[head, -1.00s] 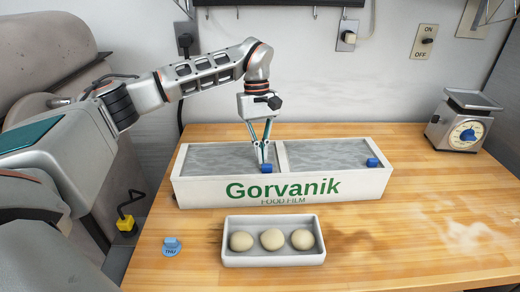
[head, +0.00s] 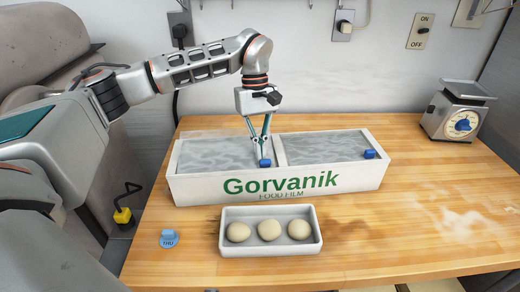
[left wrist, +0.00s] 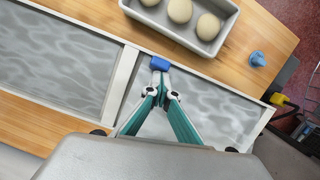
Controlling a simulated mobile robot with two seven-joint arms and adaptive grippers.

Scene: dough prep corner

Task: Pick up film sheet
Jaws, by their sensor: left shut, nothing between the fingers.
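A long white film box (head: 280,188) marked "Gorvanik Food Film" stands on the table. It has two compartments, each with a grey, wavy, translucent film sheet: the left one (head: 212,152) and the right one (head: 325,146). A blue tab (head: 265,163) sits at the front right of the left compartment, and another blue tab (head: 370,154) at the front right of the right one. My left gripper (head: 261,156) points down at the left compartment's tab. In the left wrist view the gripper (left wrist: 161,92) is shut and empty, its tips close to the blue tab (left wrist: 160,63). My right gripper is out of view.
A white tray (head: 270,249) with three dough balls stands in front of the box. A blue "THU" piece (head: 169,239) lies front left. A scale (head: 456,110) stands at the back right.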

